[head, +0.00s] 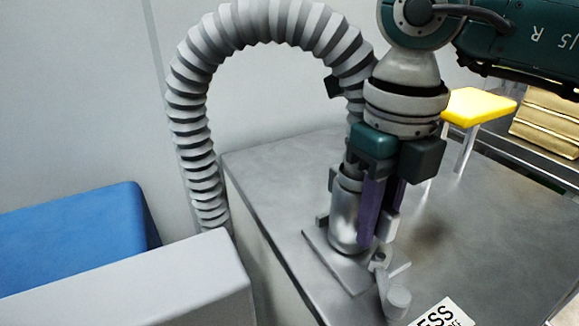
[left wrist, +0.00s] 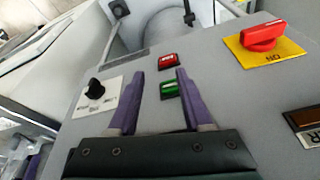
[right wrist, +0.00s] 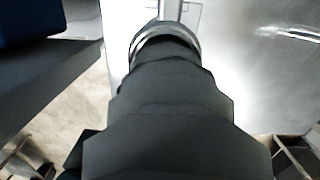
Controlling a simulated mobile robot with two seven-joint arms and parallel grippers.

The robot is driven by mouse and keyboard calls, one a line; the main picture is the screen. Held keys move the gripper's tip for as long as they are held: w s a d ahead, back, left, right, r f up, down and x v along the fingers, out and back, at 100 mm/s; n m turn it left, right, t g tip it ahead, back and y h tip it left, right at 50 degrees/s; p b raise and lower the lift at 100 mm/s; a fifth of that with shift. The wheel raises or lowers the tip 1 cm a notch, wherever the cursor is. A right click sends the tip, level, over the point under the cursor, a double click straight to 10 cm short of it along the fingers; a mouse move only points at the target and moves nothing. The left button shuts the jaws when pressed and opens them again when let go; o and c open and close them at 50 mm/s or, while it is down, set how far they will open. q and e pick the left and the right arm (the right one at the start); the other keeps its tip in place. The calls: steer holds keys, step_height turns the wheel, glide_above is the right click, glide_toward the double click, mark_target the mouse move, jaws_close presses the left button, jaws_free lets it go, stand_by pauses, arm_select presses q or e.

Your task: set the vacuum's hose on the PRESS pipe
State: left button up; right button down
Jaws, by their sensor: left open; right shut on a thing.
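The grey ribbed hose (head: 195,120) arches up from behind the metal cabinet's left edge and comes down behind my right wrist. My right gripper (head: 378,218) points down with purple fingers and is shut on the hose's end. Below, a shiny metal cylinder (head: 346,222) stands upright on a flat plate (head: 338,262) on the cabinet top; I cannot tell whether it is cuff or pipe, or how they meet. In the right wrist view the dark hose (right wrist: 170,110) fills the middle, with a metal ring (right wrist: 150,38) at its far end. My left gripper (left wrist: 155,100) is open and empty over a control panel.
A small lever (head: 390,285) and a partly cut-off label reading "ESS" (head: 440,315) lie in front of the plate. The left wrist view shows a red button (left wrist: 168,61), a green button (left wrist: 169,89) and a red rotary switch (left wrist: 262,36).

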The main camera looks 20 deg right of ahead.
stand_by(0.3)
steer(key=c, duration=0.7)
jaws_free()
step_height(320, 180, up, 10)
steer(key=shift+f+b, duration=0.1)
steer(key=shift+b, duration=0.2)
